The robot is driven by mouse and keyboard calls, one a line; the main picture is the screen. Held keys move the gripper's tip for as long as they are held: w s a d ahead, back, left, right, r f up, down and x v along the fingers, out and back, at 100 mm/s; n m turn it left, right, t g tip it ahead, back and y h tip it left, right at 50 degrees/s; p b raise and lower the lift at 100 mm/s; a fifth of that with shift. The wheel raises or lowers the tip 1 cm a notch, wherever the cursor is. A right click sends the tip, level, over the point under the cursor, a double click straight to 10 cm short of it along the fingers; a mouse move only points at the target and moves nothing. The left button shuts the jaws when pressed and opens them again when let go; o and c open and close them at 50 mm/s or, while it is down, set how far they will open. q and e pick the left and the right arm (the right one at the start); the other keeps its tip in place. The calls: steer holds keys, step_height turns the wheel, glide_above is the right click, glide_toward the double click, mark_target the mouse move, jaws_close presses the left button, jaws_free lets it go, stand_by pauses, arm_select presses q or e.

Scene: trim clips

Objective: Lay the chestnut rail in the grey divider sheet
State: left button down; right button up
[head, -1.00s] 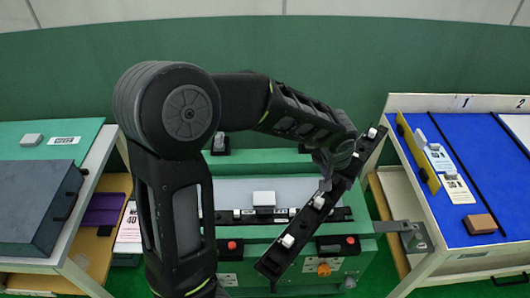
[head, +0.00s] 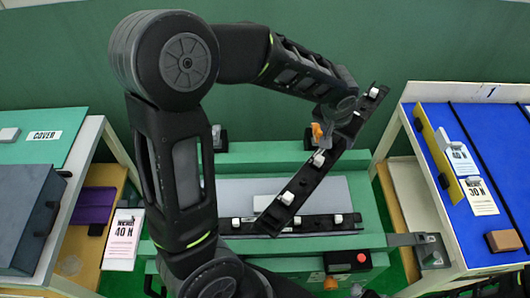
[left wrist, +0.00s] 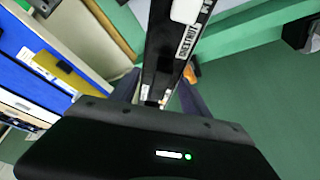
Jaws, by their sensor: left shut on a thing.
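The chestnut rail (head: 303,183) is a long black bar with several white clips. My left gripper (head: 341,114) is shut on it near its upper right end. The rail slants across the head view, its lower end over the front part of the green bench. In the left wrist view the rail (left wrist: 165,50) runs away from the gripper and its CHESTNUT label shows. The grey sheet (head: 344,192) lies on the bench below, partly covered by the held rail and my arm. My right gripper is out of view.
Another black rail with white clips (head: 345,222) lies along the sheet's front edge. A pale block (head: 264,202) is on the sheet, partly hidden. A blue-topped table (head: 472,235) stands right, with cards and a brown block (head: 503,241). A left table (head: 70,150) holds a dark grey box (head: 25,215).

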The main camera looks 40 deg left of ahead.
arm_select(q)
steer(key=shift+a+f, duration=0.2)
steer(key=shift+a, duration=0.1)
arm_select(e)
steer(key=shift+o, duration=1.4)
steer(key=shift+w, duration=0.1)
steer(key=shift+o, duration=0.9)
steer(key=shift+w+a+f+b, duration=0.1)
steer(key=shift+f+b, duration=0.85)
steer(key=shift+b, duration=0.1)
arm_select(q)
steer(key=s+a+f+m+h, duration=0.1)
steer(key=s+a+f+m, duration=0.4)
steer(key=a, duration=0.3)
steer(key=s+a+f+m+g+h, duration=0.1)
steer(key=s+a+f+m+h, duration=0.1)
steer(key=s+a+f+m, duration=0.2)
steer(key=shift+s+a+f+m+g+h, duration=0.35)
steer(key=shift+a+f+m, duration=0.15)
steer(key=shift+a+f, duration=1.3)
steer(key=shift+a+r, duration=0.15)
steer(key=shift+r, duration=0.05)
